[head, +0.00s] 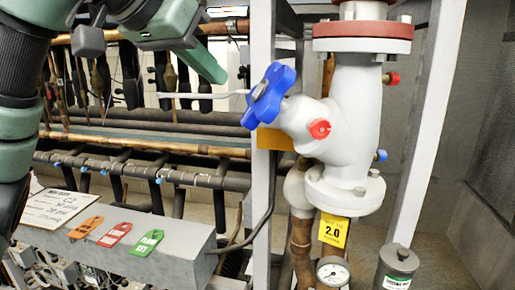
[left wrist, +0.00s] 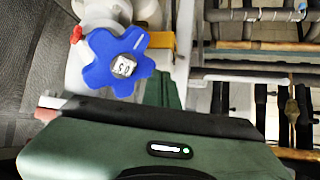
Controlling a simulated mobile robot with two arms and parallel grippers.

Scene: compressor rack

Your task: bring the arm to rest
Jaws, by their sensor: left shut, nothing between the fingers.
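My left arm comes in from the upper left of the head view. Its dark and green gripper (head: 212,70) is shut and empty, up and left of the blue star-shaped handwheel (head: 268,95) and apart from it. The handwheel sits on a white angled valve body (head: 345,110) with red and blue caps. In the left wrist view the blue handwheel (left wrist: 100,62) shows beyond the green gripper housing, with a small white marked plate at its hub. The fingertips are largely hidden there. My right gripper is not in view.
A grey ledge (head: 185,262) at lower left carries orange, red and green tags and a handwritten card (head: 60,208). Pipes and grey posts stand close around.

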